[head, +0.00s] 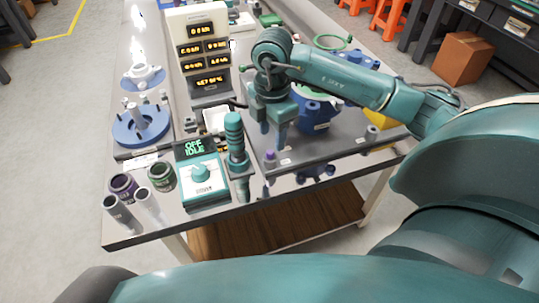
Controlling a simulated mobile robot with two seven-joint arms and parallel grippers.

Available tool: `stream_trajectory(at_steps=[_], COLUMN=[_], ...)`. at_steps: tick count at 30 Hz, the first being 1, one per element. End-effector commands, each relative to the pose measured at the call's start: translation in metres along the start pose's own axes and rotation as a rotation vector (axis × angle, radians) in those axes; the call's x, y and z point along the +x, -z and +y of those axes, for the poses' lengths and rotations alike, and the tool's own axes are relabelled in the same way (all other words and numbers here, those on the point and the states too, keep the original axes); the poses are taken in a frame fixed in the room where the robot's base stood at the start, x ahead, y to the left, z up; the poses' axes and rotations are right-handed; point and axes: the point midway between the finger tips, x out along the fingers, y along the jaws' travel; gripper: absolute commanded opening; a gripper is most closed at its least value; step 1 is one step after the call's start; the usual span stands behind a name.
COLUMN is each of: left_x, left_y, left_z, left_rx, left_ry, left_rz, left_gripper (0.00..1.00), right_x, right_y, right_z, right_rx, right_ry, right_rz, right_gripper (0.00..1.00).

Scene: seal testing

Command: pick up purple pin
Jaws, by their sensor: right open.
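The purple pin (270,155) is a small upright peg with a purple top. It stands near the front edge of the metal table, beside a small white label. My right gripper (273,136) points down just above and behind the purple pin, as seen here. Its two fingers are apart with nothing visible between them. I cannot tell the exact height gap between the fingertips and the pin. My left gripper is not in view.
A teal-handled tool (235,135) stands close left of the pin. A teal control box (202,180) reads OFF IDLE. Metal cylinders (122,212) stand at the front left. A blue pot (316,112) is behind right of the gripper. A blue flanged base (140,128) stands at left.

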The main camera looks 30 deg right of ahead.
Motion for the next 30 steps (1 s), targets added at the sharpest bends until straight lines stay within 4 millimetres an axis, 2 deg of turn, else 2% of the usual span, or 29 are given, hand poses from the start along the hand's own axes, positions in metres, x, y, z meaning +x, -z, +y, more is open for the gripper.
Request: stream_trajectory(at_steps=[5,12,15,23,30], left_x=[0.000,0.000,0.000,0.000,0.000], left_y=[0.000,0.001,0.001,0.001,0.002], left_z=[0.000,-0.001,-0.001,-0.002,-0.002], left_rx=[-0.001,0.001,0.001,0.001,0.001], left_ry=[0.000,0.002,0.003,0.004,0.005], left_rz=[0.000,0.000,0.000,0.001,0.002], left_gripper=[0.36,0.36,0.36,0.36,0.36], right_x=[0.012,0.048,0.056,0.059,0.058], right_y=[0.001,0.002,0.002,0.002,0.002], right_z=[0.001,0.003,0.004,0.004,0.004], right_rx=[0.000,0.000,-0.001,-0.002,-0.002], right_ry=[0.001,0.003,0.001,-0.001,-0.001], right_rz=[0.001,0.001,0.002,0.002,0.002], right_gripper=[0.45,0.45,0.45,0.45,0.26])
